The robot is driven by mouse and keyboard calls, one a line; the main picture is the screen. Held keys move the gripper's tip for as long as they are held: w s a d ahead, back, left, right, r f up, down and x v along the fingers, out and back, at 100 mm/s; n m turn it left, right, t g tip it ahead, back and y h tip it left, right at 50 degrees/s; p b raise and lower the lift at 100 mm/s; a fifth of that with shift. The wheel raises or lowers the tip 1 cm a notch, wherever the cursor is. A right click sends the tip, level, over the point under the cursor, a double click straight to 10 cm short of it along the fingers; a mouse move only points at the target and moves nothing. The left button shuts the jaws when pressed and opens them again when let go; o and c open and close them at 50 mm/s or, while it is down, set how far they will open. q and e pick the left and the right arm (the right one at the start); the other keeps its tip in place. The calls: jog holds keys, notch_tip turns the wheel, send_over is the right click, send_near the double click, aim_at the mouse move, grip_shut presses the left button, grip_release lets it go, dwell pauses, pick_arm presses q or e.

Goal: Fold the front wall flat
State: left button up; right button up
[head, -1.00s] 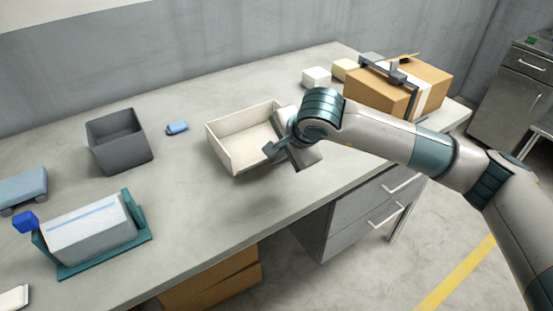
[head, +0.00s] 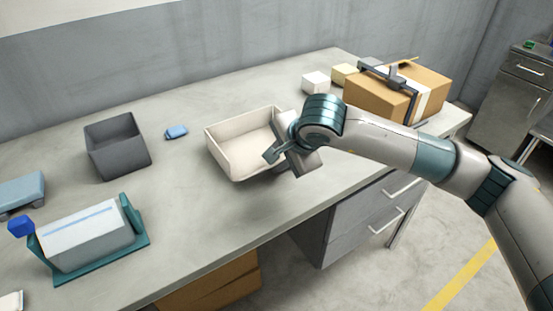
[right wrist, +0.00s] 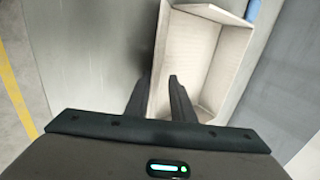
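A cream open-topped box (head: 235,165) stands on the grey table near its front edge. In the right wrist view the box (right wrist: 215,50) shows its pale floor and upright walls. Its front wall (right wrist: 160,45) is on the left side there and looks upright. My right gripper (head: 272,152) is at the box's front right in the head view, hiding part of that side. In the right wrist view its two fingers (right wrist: 160,80) are apart, one on each side of the front wall's line. Whether they touch it I cannot tell. My left gripper is not in view.
A grey bin (head: 116,148) and a small blue item (head: 176,132) lie left of the box. A white piece in a teal stand (head: 90,235) is at the front left. A strapped cardboard box (head: 375,95) and small pale blocks (head: 316,82) are at the back right.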

jog(key=shift+r, duration=0.1)
jog(key=shift+s+d+r, duration=0.2)
jog(key=shift+s+r, duration=0.05)
jog(key=shift+r, duration=0.15)
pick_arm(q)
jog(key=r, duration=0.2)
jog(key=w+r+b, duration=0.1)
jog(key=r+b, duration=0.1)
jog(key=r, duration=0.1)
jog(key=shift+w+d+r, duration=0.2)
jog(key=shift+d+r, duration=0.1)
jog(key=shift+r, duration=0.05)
pick_arm(e)
jog(key=v, duration=1.6)
jog(key=shift+r, duration=0.1)
